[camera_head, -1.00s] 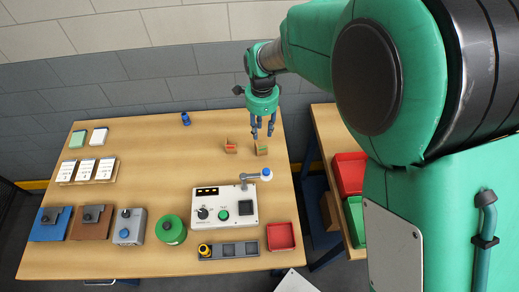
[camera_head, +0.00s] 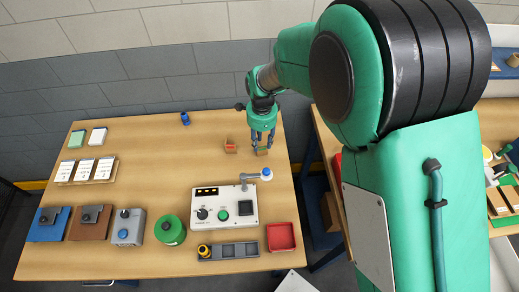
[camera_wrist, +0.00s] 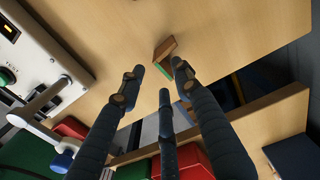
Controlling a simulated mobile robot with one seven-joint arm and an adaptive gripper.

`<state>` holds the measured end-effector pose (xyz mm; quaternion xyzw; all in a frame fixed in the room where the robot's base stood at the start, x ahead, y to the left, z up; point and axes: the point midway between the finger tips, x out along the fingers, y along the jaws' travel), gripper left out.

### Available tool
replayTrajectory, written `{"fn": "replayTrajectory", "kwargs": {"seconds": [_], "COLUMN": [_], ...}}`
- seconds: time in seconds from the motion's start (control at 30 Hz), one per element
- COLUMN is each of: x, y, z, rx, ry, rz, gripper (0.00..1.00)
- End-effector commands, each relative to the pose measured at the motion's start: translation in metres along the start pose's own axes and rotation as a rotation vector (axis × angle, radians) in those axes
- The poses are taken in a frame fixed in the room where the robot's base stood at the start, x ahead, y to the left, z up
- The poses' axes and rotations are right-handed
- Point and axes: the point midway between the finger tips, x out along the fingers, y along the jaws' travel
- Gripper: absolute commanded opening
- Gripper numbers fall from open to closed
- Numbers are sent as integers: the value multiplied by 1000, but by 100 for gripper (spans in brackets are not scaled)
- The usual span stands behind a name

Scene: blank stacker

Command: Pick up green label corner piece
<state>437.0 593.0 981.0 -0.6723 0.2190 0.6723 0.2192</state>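The green label corner piece (camera_head: 262,152) is a small brown wooden piece near the right edge of the table. In the wrist view it (camera_wrist: 165,48) shows as a brown piece with a green face, just beyond the fingertips. My gripper (camera_head: 263,143) points down over it, its fingers spread. In the wrist view my gripper (camera_wrist: 156,80) is open, with nothing between its fingers. The fingertips look close to the piece; I cannot tell if any touches it. In the head view the fingers partly hide the piece.
A similar piece with a red label (camera_head: 231,147) lies just left. A control box (camera_head: 224,207) with a lamp arm (camera_head: 255,176) stands nearer the front. A red tray (camera_head: 281,237) is at the front right. The table's right edge is close; its middle is clear.

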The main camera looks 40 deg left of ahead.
Motion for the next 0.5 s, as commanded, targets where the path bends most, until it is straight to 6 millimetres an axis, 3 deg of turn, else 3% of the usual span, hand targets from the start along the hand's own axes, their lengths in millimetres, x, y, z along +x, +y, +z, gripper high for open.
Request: {"fn": "replayTrajectory", "kwargs": {"seconds": [0.17,0.5], "x": [9,46], "y": [1,1], "z": [0,-1], "rx": [0,0], "ry": [0,0], "rz": [2,2], "gripper": [33,33]}}
